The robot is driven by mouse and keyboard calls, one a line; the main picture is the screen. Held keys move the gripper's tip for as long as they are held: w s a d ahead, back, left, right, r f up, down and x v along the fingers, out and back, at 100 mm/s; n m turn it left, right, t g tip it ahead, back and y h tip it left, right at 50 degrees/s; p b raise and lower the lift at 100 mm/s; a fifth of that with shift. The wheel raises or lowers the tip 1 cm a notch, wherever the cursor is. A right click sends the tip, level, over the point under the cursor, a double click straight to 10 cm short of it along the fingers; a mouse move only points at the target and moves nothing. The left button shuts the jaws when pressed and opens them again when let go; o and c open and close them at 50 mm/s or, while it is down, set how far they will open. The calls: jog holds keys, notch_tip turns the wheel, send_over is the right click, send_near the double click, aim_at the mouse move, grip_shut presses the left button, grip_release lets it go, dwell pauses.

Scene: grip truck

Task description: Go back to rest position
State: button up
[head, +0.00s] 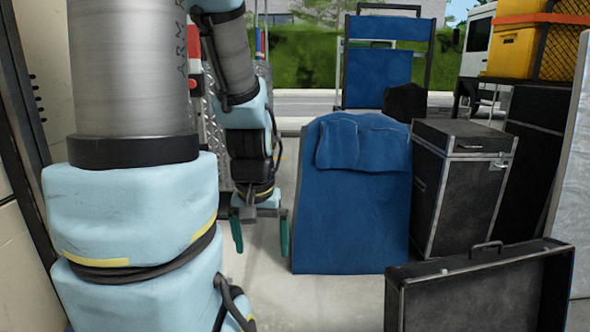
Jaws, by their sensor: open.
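My gripper (260,232) hangs at the end of my folded arm, left of the middle in the head view. Its two green fingers point down and stand apart, with only floor visible between them. It holds nothing. The upper part of my arm fills the left of the view and hides what is behind it. The right finger is close to the left edge of a blue fabric-covered cart (350,215) in the picture; I cannot tell whether they touch.
A black case (463,180) stands right of the blue cart. An open black case (480,290) is at the front right. A blue hand truck (378,78) and yellow crates (520,48) are farther back. Bare floor (320,300) shows in front of the blue cart.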

notch_tip(320, 180, up, 22)
jog(key=p, duration=1.9)
jog(key=shift+f, duration=0.25)
jog(key=shift+f, duration=0.1)
jog(key=shift+c, duration=0.4)
